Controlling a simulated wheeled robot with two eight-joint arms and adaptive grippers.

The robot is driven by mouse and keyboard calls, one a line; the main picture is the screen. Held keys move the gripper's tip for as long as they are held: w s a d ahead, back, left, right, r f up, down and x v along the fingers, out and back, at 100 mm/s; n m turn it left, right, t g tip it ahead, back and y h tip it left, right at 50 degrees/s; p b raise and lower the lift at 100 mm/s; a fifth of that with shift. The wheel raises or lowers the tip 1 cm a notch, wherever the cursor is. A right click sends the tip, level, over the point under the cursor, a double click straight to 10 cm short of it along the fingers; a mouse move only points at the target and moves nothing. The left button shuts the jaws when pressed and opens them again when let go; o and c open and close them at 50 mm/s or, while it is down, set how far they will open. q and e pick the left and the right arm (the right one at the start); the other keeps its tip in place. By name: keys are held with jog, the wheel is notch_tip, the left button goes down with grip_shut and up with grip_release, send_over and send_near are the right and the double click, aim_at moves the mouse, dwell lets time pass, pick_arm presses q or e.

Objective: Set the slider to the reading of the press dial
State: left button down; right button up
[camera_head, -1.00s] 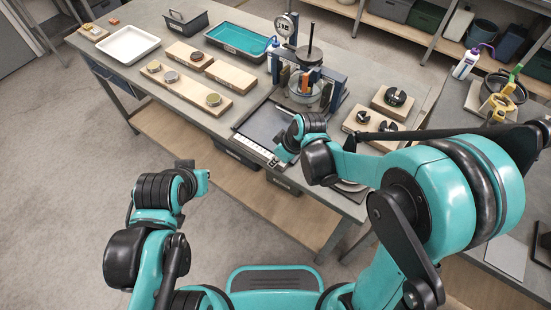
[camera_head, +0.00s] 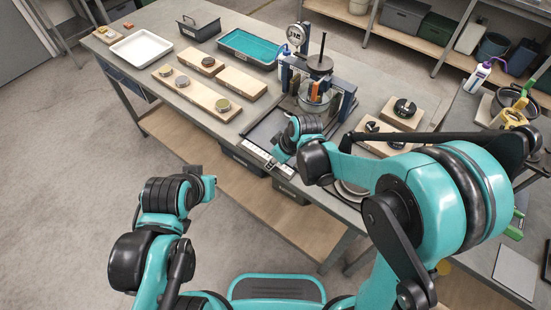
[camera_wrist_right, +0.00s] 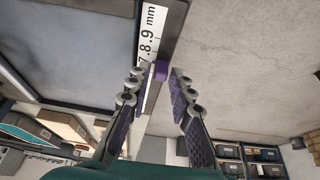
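The press (camera_head: 315,85) stands on the bench with its round dial (camera_head: 295,35) on a post at the back; the reading is too small to tell. A white scale strip (camera_head: 256,152) runs along the front edge of the dark tray. In the right wrist view the scale (camera_wrist_right: 148,32) shows 7, 8, 9 and "mm", with a small purple slider block (camera_wrist_right: 161,69) at its edge. My right gripper (camera_wrist_right: 163,72) is open, its fingertips on either side of the block. My left gripper (camera_head: 208,186) hangs in front of the bench, its fingers unclear.
Wooden boards with round weights (camera_head: 222,105), a white tray (camera_head: 141,48) and a teal tray (camera_head: 249,46) lie to the left of the press. Wooden blocks with black weights (camera_head: 404,108) stand to the right. The floor before the bench is clear.

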jog(key=v, duration=1.2)
jog(key=shift+w+a, duration=0.1)
jog(key=shift+a, duration=0.05)
